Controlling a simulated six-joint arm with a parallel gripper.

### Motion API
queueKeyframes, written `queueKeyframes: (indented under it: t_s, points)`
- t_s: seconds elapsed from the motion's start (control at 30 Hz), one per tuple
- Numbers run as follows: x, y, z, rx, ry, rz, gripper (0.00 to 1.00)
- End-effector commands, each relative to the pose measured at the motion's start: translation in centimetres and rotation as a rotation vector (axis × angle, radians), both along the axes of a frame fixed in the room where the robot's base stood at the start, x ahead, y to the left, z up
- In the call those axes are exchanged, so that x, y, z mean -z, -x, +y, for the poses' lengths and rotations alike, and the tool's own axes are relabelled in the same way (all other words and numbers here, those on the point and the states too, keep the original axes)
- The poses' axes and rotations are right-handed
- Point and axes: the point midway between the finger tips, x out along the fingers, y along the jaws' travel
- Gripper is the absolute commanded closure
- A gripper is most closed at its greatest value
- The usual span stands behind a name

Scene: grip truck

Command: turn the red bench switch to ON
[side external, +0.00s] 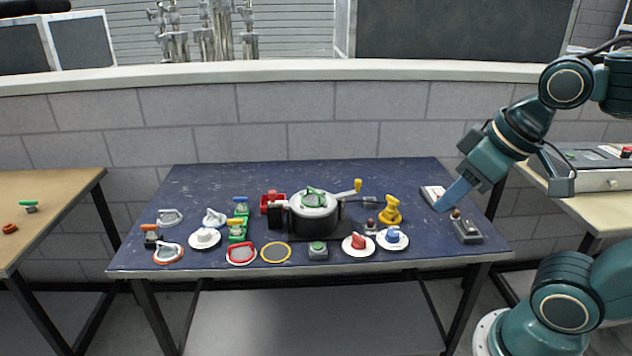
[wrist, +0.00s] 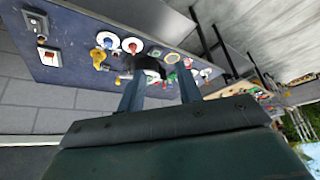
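A red knob (side external: 358,241) on a round white base sits near the front edge of the blue bench (side external: 400,172). It looks most like the red bench switch; its ON mark is too small to read. It also shows in the wrist view as a small red knob (wrist: 132,46) on a white disc. My gripper (side external: 441,206) is above the right end of the bench, well right of the red knob, pointing down and left. In the wrist view its two fingers (wrist: 161,80) stand apart with nothing held between them.
A blue knob (side external: 393,235) on white stands right of the red knob, with a yellow part (side external: 390,211) behind. A grey lever box (side external: 466,229) and a pale switch plate (side external: 432,193) lie near my gripper. A black pot-like device (side external: 313,215) stands mid-bench. The back is clear.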

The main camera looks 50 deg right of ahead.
Motion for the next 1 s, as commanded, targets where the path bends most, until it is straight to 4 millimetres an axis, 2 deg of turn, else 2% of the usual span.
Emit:
queueKeyframes:
  t_s: [0.27,0.53,0.77,1.0]
  points:
    - [-0.4,-3.3,-0.9,0.034,0.001,0.064,0.65]
    - [0.0,-8.0,-2.5,0.077,-0.002,0.145,0.65]
    - [1.3,-12.0,-4.2,0.115,-0.008,0.214,0.65]
    - [3.6,-16.0,-6.4,0.151,-0.019,0.285,0.65]
